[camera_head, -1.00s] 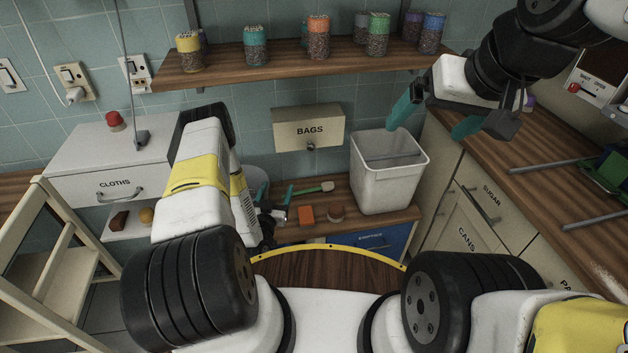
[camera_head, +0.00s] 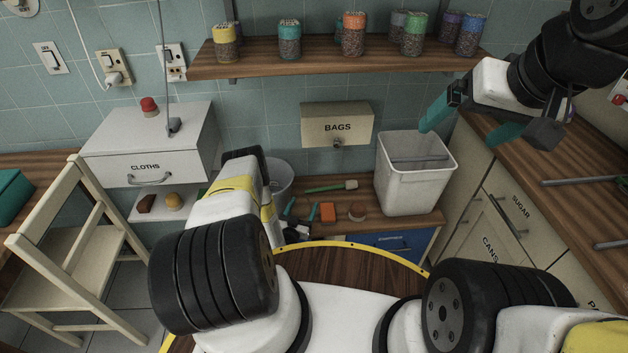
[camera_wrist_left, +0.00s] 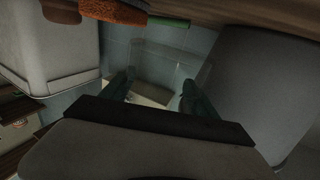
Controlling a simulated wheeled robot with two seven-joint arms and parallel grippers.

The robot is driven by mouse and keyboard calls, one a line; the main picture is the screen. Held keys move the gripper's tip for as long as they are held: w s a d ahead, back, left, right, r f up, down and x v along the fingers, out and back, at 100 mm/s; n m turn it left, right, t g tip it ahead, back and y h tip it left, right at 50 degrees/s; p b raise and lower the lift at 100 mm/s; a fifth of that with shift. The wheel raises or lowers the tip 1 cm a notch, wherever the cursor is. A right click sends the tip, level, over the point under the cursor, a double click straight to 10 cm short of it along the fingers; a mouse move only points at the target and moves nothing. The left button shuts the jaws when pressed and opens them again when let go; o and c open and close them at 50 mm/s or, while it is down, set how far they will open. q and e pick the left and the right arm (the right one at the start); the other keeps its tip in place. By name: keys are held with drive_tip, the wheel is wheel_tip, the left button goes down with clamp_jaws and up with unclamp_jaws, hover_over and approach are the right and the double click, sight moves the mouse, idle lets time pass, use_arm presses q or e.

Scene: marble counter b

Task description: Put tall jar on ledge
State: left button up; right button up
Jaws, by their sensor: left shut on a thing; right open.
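In the left wrist view, a clear, see-through vessel (camera_wrist_left: 158,62), apparently the tall jar, sits between the teal fingers of my left gripper (camera_wrist_left: 160,90). The gripper is shut on it. Its full outline is faint. A wooden wall shelf (camera_head: 330,66), possibly the ledge, runs across the back wall. Several jars with coloured lids stand along it, such as an orange-lidded one (camera_head: 353,36). My right gripper (camera_head: 470,119) is open and empty, above and right of the white bin.
The white bin (camera_head: 400,195) stands on a low wooden bench beside a brush and an orange block (camera_head: 328,212). A BAGS box (camera_head: 350,122) hangs under the shelf. A white CLOTHS drawer unit (camera_head: 125,145) and a cream chair (camera_head: 65,245) are at left. A counter lies right.

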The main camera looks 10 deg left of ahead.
use_arm(q)
drive_tip(key=w, duration=0.4)
drive_tip(key=shift+w+a+f, duration=0.2)
drive_tip(key=shift+a, duration=0.05)
drive_tip(key=shift+w+f, duration=0.1)
drive_tip(key=shift+f, duration=1.7)
drive_tip(key=shift+f, duration=0.15)
drive_tip(key=o, duration=1.5)
